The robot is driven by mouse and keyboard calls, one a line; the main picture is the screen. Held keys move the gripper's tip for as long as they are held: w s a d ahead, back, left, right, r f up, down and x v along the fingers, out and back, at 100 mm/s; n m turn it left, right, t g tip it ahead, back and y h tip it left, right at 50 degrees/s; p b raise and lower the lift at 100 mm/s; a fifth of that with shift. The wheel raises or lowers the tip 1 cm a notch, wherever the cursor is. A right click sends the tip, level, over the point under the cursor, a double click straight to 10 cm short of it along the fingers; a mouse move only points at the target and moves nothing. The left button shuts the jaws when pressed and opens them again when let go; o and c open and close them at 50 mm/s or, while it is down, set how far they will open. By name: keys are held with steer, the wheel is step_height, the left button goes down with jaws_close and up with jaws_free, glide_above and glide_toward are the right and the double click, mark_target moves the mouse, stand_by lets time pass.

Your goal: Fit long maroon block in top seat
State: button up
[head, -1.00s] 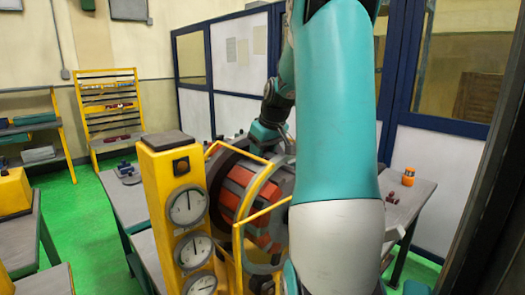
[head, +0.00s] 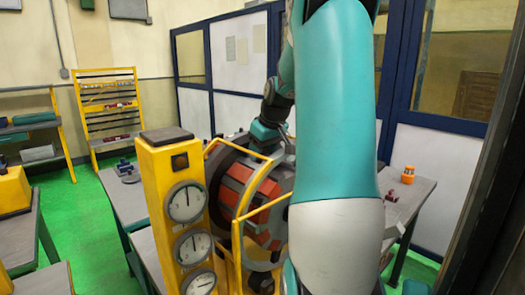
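The stator (head: 232,197) is a drum with red-orange blocks set between grey bars, held inside a yellow frame (head: 238,240). My gripper (head: 262,143) is at the top of the drum, at the end of my teal and dark arm. Its fingers are too small and too dark against the drum to tell whether they are open or shut, or whether they hold anything. I cannot pick out the long maroon block for certain. The top seat is hidden around my gripper, and my arm covers the drum's right side.
A yellow post (head: 173,165) with several dials stands close on the left of the drum. A grey table (head: 130,205) with a small blue item (head: 124,168) is behind it. On the right, a table (head: 412,188) carries an orange item (head: 408,174) and a small dark red piece (head: 391,196).

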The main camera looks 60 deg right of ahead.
steer(key=shift+o, duration=0.9)
steer(key=shift+a+f, duration=0.1)
steer(key=shift+f, duration=0.1)
steer(key=shift+f, duration=0.1)
steer(key=shift+s, duration=0.1)
steer(key=shift+r, duration=0.4)
steer(key=v, duration=1.7)
steer(key=shift+b, duration=0.3)
